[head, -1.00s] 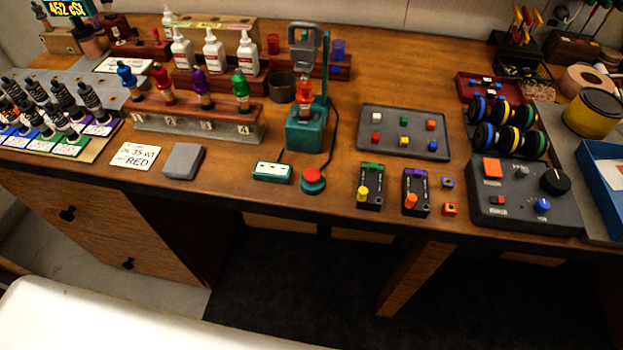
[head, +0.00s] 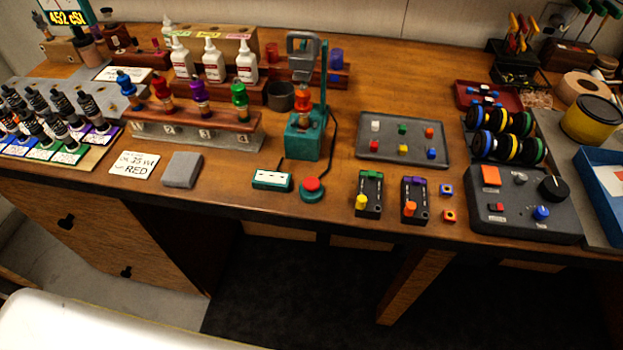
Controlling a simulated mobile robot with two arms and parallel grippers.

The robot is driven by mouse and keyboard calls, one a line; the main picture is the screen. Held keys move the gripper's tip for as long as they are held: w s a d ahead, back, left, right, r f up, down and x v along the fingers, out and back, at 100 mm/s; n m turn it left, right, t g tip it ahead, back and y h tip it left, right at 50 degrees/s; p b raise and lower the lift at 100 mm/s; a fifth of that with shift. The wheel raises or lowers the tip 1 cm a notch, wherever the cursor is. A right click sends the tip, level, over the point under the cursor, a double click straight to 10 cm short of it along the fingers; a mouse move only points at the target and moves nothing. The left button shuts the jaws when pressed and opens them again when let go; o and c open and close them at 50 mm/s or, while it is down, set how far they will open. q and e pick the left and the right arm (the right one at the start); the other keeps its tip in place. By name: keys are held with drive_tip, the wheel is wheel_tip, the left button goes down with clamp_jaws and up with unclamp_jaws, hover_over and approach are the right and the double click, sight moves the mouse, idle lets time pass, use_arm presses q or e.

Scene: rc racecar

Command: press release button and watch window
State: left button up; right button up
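Neither of my grippers shows in the head view.
Shock absorbers in several colours stand in a numbered rack (head: 195,128). A grey parts tray (head: 403,151), two small black units and a control box (head: 525,205) are to the right.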

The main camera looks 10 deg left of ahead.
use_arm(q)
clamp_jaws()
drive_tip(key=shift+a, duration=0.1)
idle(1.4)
